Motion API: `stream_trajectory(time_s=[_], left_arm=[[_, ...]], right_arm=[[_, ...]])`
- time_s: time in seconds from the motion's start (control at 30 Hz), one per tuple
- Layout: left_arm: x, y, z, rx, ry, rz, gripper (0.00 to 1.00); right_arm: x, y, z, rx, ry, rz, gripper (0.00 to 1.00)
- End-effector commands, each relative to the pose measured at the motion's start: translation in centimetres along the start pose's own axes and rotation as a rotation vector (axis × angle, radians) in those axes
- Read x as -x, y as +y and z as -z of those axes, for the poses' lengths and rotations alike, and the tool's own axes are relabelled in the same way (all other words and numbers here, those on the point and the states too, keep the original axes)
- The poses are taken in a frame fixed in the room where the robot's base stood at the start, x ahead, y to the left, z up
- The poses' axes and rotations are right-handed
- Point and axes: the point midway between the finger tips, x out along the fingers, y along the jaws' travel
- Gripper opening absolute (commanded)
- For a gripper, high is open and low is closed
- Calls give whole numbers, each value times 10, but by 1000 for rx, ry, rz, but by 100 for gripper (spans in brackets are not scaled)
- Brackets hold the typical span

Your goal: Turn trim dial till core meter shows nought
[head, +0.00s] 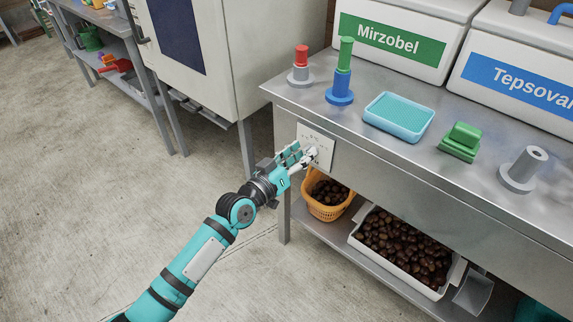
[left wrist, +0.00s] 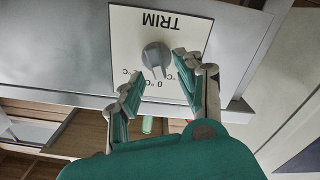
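The trim dial (left wrist: 156,57) is a grey round knob on a white panel (left wrist: 125,30) marked TRIM, upside down in the left wrist view. A 0 and other scale marks lie beside the knob, partly behind the fingers. The panel is on the front of the steel bench in the head view (head: 327,136), where the hand hides most of the knob. My left gripper (head: 301,157) is at the panel. In the left wrist view its fingers (left wrist: 159,73) are apart, one on each side of the knob, with gaps visible. No core meter can be made out. My right gripper is not in view.
The steel bench (head: 400,165) carries peg stands, a teal tray (head: 398,117), a green block (head: 461,142) and a grey spool (head: 522,169). Below are an orange basket (head: 327,211) and a white crate (head: 362,252) of chestnuts. A cabinet (head: 245,60) stands left; floor is clear.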

Motion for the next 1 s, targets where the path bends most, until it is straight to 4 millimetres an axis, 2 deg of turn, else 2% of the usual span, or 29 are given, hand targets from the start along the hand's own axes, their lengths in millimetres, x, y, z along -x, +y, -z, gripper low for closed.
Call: stream_trajectory(time_s=[0.3, 0.5, 0.67, 1.0], left_arm=[[68, -1, -2, -2, -5, 1, 37], [98, -1, -1, -1, -4, 2, 37], [107, 0, -1, 0, -2, 1, 37], [108, 0, 0, 0, -2, 0, 37]], right_arm=[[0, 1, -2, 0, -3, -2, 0], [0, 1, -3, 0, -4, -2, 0], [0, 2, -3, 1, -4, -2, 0], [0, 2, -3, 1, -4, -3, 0]])
